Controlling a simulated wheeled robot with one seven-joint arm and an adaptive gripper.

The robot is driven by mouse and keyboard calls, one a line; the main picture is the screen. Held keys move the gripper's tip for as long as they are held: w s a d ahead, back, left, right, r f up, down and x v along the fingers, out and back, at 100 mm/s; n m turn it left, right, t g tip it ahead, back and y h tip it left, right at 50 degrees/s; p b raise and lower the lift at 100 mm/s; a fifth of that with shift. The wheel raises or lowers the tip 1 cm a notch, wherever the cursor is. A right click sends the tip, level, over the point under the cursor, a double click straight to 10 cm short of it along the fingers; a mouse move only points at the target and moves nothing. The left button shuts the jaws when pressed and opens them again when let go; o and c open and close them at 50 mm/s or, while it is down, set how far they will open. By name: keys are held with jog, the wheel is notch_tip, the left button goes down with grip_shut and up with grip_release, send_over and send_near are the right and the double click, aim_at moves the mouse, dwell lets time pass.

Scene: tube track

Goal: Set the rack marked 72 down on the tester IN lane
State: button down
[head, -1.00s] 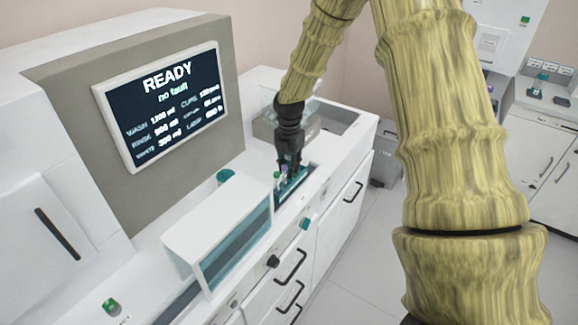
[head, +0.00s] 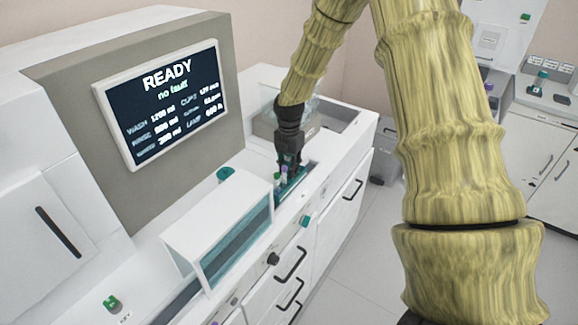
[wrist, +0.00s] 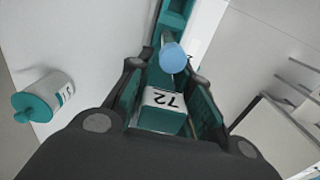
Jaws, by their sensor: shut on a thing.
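The teal rack marked 72 (wrist: 163,100) is between the two fingers of my gripper (wrist: 165,108) in the wrist view, its white label facing the camera. A tube with a light blue cap (wrist: 173,57) stands in it. In the head view my gripper (head: 288,160) is shut on the rack (head: 291,183), low over the dark lane slot (head: 307,172) at the counter's front edge. I cannot tell whether the rack's base touches the lane. No lane marking is readable.
A white hood with a teal window (head: 225,228) stands just left of the rack over the same lane. A teal-capped bottle (wrist: 42,100) stands beside the gripper. The READY screen (head: 163,98) is behind. Drawer handles (head: 291,264) stick out in front.

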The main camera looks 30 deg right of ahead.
jog(key=c, duration=1.2)
grip_release()
notch_tip(320, 180, up, 12)
dwell(0.8)
